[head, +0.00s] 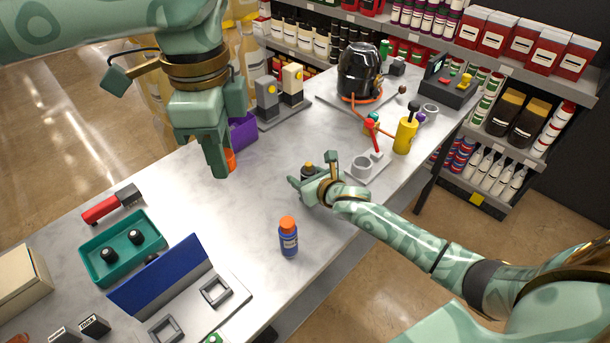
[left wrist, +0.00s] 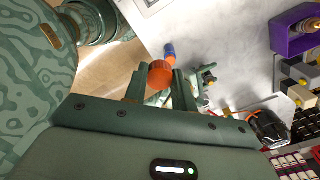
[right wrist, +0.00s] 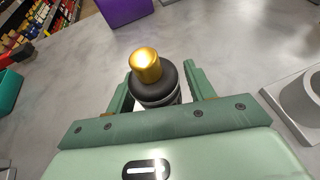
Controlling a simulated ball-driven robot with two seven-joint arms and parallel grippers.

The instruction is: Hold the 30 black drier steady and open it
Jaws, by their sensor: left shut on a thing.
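The black drier is a small black bottle with a gold cap (right wrist: 146,66), upright on the table. It also shows in the head view (head: 308,171). My right gripper (right wrist: 158,84) has one finger on each side of its dark neck, with what look like narrow gaps. In the head view my right gripper (head: 318,180) is low at the table. My left gripper (head: 222,165) is shut on an orange cap-like piece (left wrist: 160,74), raised above the table to the left of the drier. The lower part of the drier is hidden in the right wrist view.
A blue bottle with an orange cap (head: 288,240) stands in front of the drier. A grey holder (head: 361,168) and a yellow bottle (head: 405,136) are to the right. A teal tray (head: 124,246) and blue panel (head: 158,277) lie front left. Table between is clear.

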